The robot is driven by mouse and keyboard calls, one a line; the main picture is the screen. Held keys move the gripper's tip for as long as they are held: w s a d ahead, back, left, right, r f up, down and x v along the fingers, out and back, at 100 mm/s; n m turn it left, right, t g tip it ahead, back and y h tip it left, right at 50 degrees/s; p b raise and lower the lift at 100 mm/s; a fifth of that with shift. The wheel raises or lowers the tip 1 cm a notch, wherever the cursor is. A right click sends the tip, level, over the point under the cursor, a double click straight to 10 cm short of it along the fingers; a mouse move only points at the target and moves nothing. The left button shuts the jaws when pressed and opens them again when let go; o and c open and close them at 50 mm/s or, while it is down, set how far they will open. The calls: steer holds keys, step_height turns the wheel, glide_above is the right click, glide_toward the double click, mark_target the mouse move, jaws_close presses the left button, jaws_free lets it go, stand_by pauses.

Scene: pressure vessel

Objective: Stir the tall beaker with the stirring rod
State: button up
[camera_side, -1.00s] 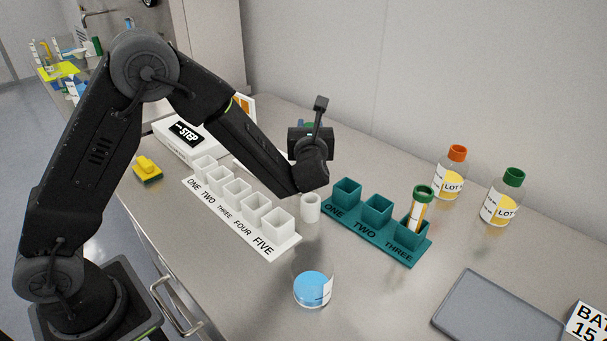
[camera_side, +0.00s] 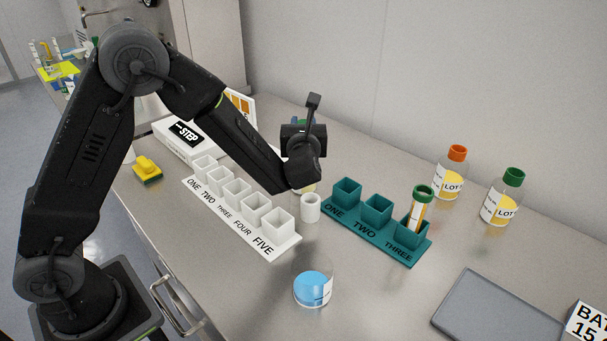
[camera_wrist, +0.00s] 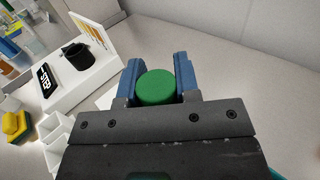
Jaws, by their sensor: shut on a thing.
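A clear beaker (camera_side: 313,287) holding blue liquid stands on the bench in front of the racks in the side view; it may be the tall beaker. I cannot make out a stirring rod in either view. My gripper (camera_wrist: 157,76) has its blue fingers shut on a round green cap (camera_wrist: 155,89) in the wrist view. What lies below the cap is hidden there.
A white rack (camera_side: 278,248) with numbered cups stands left, a teal rack (camera_side: 345,222) right, holding a green-capped tube (camera_side: 421,205). Bottles with orange (camera_side: 450,175) and green (camera_side: 501,200) caps stand behind. A grey tray (camera_side: 495,310) lies front right. A yellow sponge (camera_side: 147,169) lies left.

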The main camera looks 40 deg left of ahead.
step_height(320, 180, up, 13)
steer(key=shift+r, duration=0.15)
stand_by(0.9)
